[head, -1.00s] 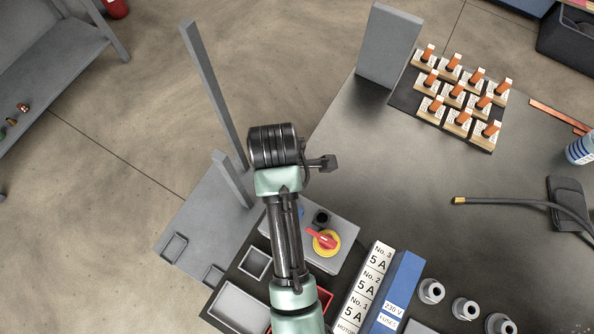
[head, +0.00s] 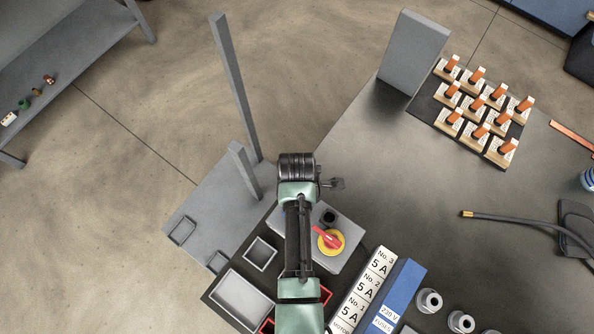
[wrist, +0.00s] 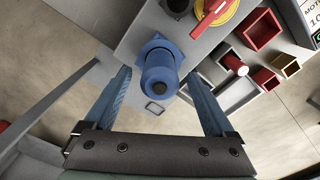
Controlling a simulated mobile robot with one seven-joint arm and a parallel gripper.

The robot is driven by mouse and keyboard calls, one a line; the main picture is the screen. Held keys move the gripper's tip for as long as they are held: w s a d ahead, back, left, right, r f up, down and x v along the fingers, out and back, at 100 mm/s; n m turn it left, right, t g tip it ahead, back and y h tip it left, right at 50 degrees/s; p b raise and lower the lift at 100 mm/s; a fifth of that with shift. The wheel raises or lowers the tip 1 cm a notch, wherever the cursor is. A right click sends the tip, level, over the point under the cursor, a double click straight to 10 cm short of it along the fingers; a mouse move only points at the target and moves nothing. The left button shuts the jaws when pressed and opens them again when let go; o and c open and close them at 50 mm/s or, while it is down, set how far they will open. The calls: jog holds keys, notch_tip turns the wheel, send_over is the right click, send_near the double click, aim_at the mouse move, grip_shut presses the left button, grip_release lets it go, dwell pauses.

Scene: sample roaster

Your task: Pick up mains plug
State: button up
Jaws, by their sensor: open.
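The blue mains plug (wrist: 158,76) is seated in the side of a grey switch box (wrist: 136,32), its round end facing my gripper. My gripper (wrist: 160,82) is open, with one blue finger on each side of the plug in the wrist view and visible space on both sides. I cannot tell how deep the fingers reach along it. In the head view my arm covers the plug and the fingers. The grey box (head: 345,262) there carries a red and yellow rotary switch (head: 328,240).
Grey trays and a red bin (wrist: 258,28) lie close by the box. A blue fuse box (head: 398,296) stands to the right. A grey upright post (head: 236,88) rises left of my wrist.

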jog(key=shift+f, duration=1.1)
grip_shut()
